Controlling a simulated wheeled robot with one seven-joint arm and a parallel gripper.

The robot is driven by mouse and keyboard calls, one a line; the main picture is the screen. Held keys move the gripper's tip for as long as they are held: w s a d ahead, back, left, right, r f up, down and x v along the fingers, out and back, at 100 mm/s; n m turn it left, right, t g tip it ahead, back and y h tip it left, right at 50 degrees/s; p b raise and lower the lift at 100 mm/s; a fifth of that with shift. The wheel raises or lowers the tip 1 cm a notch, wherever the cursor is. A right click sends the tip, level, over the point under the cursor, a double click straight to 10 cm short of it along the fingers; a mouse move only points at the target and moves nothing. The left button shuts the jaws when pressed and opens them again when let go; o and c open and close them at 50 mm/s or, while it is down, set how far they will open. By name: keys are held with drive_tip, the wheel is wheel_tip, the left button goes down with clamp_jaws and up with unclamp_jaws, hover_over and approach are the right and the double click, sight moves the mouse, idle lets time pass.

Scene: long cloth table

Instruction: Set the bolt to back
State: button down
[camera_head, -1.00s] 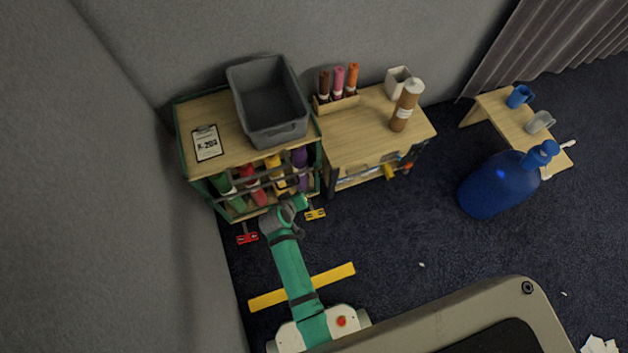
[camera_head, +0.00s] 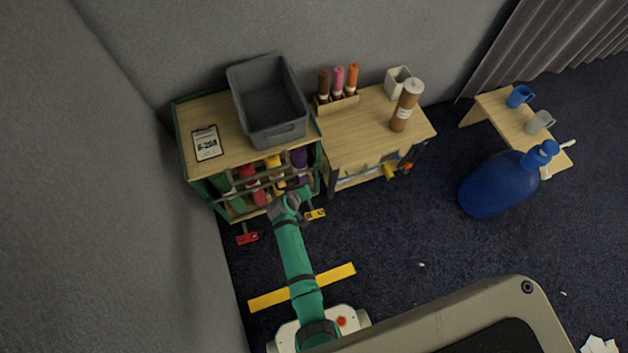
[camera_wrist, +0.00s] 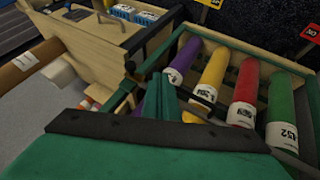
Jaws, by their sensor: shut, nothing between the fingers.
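Several cloth rolls lie in the green-framed rack: green (camera_head: 221,184), red (camera_head: 249,172), yellow (camera_head: 274,164) and purple (camera_head: 299,157). In the wrist view the purple (camera_wrist: 183,60), yellow (camera_wrist: 211,75), red (camera_wrist: 244,92) and green (camera_wrist: 281,112) rolls lie side by side, behind dark bars. A brown roll (camera_head: 405,107) with a white label stands on the right table. I cannot tell which roll is the task's bolt. My gripper (camera_wrist: 163,88) is shut and empty at the rack's front, near the purple and yellow rolls. Its fingertips are partly hidden in the head view.
A grey bin (camera_head: 270,105) and a clipboard (camera_head: 207,142) sit on the rack's top. A pen-like set of rolls (camera_head: 338,82) and a white cup (camera_head: 397,80) stand on the right table. Red (camera_head: 247,238) and yellow (camera_head: 316,214) tags stick out low in front.

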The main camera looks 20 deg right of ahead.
drive_tip(key=d, duration=0.1)
drive_tip(key=w+d+f, duration=0.1)
drive_tip(key=d, duration=0.1)
drive_tip(key=w+d+f, duration=0.1)
drive_tip(key=d, duration=0.1)
drive_tip(key=shift+w, duration=0.15)
drive_tip(key=shift+d, duration=0.1)
drive_tip(key=shift+w, duration=0.15)
